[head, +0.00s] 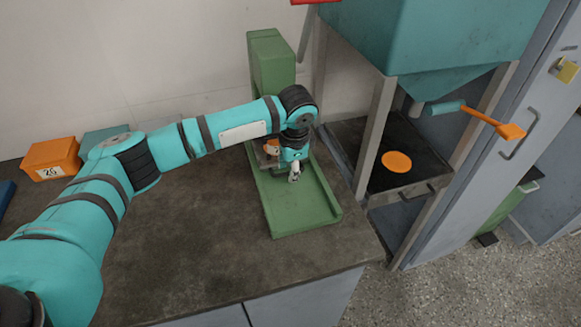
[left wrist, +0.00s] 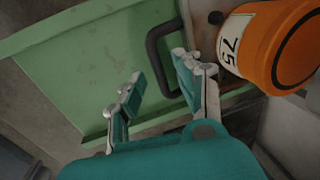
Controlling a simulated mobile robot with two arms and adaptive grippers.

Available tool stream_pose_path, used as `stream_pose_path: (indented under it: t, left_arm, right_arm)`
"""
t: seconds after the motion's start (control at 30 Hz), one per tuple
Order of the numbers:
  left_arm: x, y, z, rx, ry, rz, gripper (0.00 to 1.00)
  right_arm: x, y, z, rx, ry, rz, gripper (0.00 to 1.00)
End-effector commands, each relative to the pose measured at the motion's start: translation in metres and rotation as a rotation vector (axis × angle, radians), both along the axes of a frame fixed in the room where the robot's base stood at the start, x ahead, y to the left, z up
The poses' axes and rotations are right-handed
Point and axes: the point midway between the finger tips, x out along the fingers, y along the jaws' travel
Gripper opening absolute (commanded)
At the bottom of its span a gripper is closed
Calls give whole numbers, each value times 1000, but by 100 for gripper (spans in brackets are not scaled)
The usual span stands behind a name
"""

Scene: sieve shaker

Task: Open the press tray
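The green press (head: 270,62) stands on the dark bench, with its flat, rimmed green tray (head: 305,205) toward the front. In the left wrist view the green tray panel (left wrist: 90,65) has a dark bent handle (left wrist: 154,52) near its edge. My left gripper (head: 294,174) is over the press, pointing down. In the left wrist view my left gripper (left wrist: 160,92) is open, with the handle showing between its two fingers. I cannot tell whether a finger touches it. My right gripper is not in view.
An orange container (left wrist: 272,45) labelled 75 is close beside the right finger. An orange box (head: 52,158) stands at the left back of the bench. A teal hopper (head: 430,35) on a metal frame stands to the right. The bench front (head: 220,260) is clear.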

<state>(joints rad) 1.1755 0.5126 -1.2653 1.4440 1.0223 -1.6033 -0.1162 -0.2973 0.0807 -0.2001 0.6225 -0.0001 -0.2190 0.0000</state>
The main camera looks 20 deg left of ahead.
Motion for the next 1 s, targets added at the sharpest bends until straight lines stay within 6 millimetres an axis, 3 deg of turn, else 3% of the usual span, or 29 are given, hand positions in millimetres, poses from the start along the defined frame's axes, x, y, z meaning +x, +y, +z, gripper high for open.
stream_pose_path:
  t: [0.27,0.53,1.0]
  left_arm:
    - [0,0,-2,0,0,-1,34]
    - [0,0,-1,0,0,-1,0]
    - [-2,-2,0,0,0,-3,0]
  right_arm:
    - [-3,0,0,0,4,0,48]
    - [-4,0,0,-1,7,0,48]
    - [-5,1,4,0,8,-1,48]
